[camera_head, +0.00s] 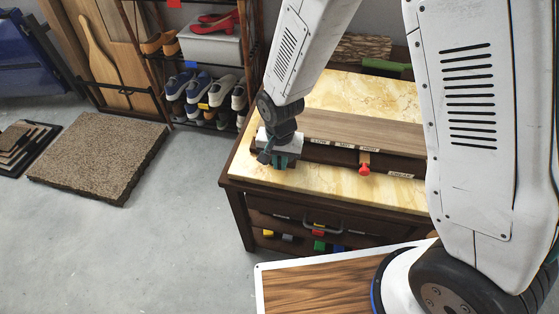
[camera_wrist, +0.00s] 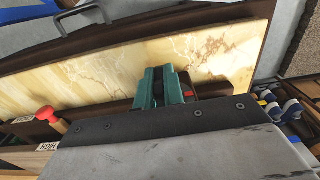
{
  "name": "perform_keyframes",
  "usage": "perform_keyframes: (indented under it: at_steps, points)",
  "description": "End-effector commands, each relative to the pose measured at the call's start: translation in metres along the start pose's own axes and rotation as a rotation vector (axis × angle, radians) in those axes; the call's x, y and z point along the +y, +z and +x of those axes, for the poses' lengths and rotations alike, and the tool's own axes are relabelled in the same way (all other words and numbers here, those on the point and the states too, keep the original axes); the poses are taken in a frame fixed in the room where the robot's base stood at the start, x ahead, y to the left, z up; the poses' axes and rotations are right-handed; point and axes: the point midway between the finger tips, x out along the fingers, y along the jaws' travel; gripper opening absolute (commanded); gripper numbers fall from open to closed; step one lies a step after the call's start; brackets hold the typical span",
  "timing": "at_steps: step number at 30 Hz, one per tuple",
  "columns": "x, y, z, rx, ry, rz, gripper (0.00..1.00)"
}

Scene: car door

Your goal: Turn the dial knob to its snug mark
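I cannot make out a round dial knob or a snug mark for certain. A wooden panel unit (camera_head: 362,132) lies on the marble-topped cabinet, with several small white labels along its front edge, too small to read surely. A red-tipped wooden lever (camera_head: 364,164) sticks out from its front; it also shows at the left of the wrist view (camera_wrist: 47,116). My gripper (camera_head: 280,162) points down at the unit's left end, left of the lever. Its green fingers show in the wrist view (camera_wrist: 164,88), close together; whether anything is between them is hidden.
The marble top (camera_head: 300,181) is clear in front of the unit. The cabinet (camera_head: 290,215) has a handle and coloured blocks below. A shoe rack (camera_head: 207,85) stands behind left, and a white-edged wooden board (camera_head: 315,287) is at the front.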

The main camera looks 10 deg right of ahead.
Motion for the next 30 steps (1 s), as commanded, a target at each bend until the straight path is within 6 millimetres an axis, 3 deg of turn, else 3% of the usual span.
perform_keyframes:
  at_steps: [11, 30]
  points:
    - [-0.0016, 0.0001, -0.0003, 0.000, 0.056, -0.003, 0.00]
    - [-0.0045, -0.0002, 0.0010, 0.002, 0.520, -0.002, 0.00]
